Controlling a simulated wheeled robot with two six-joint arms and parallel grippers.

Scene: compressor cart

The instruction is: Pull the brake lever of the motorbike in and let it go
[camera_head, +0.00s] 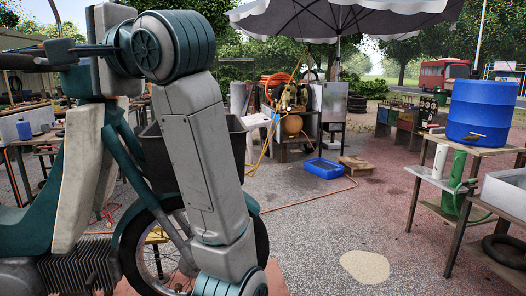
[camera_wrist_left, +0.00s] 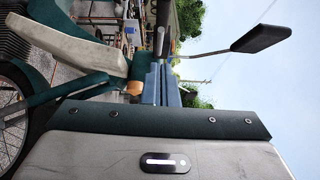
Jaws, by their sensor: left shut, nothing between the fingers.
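The motorbike (camera_head: 82,170), teal with a pale leg shield, stands at the left of the head view. Its shield also shows on its side in the wrist view (camera_wrist_left: 70,42). In the wrist view a dark handlebar grip (camera_wrist_left: 163,18) lies just beyond my left gripper (camera_wrist_left: 166,66), whose blue fingers are together with nothing between them. I cannot clearly separate the brake lever from the grip, nor tell whether the fingers touch it. In the head view my left arm covers part of the bike, and its gripper is hard to make out near the handlebar. My right gripper is out of view.
A black mirror (camera_wrist_left: 262,38) on a thin stem sticks out beside the grip. At the right, a wooden stand holds a blue drum (camera_head: 482,110). A blue tray (camera_head: 322,168) lies on the ground further back. The paved floor in the middle is mostly clear.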

